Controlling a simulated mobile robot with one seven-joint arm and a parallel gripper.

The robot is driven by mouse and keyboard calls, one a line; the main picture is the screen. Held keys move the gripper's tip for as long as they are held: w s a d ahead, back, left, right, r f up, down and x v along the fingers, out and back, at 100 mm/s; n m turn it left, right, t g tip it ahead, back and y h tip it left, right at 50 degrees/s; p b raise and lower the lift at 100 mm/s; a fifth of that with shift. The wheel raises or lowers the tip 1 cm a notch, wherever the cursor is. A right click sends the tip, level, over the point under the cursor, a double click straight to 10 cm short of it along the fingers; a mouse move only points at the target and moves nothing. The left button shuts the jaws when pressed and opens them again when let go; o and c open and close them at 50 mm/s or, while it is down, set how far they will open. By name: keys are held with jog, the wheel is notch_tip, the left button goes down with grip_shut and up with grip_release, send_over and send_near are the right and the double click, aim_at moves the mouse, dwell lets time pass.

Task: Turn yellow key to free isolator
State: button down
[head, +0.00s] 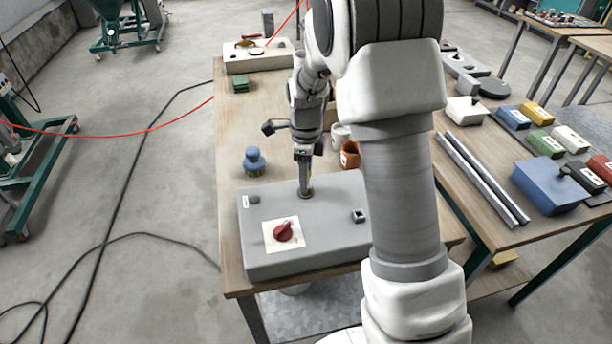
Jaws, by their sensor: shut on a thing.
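A grey control box (330,238) lies on the wooden table. The isolator, a red rotary knob (284,232) on a white plate, is at the box's front left. My gripper (305,188) points straight down at the back middle of the box, behind and right of the isolator. It is shut on the yellow key, of which only a small brass-coloured bit (306,194) shows at the box top. The key's shape and angle are too small and hidden to tell.
A dark square switch (359,216) is on the box's right. A blue knobbed object (255,161) and an orange-brown cup (350,155) stand behind it. A pale panel (258,62) is at the table's far end. My arm hides the table's right side.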

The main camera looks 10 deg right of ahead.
jog(key=m+p, duration=0.1)
jog(key=m, duration=0.3)
jog(key=shift+r, duration=0.15)
jog(key=shift+m, duration=0.7)
jog(key=shift+c, duration=1)
grip_release()
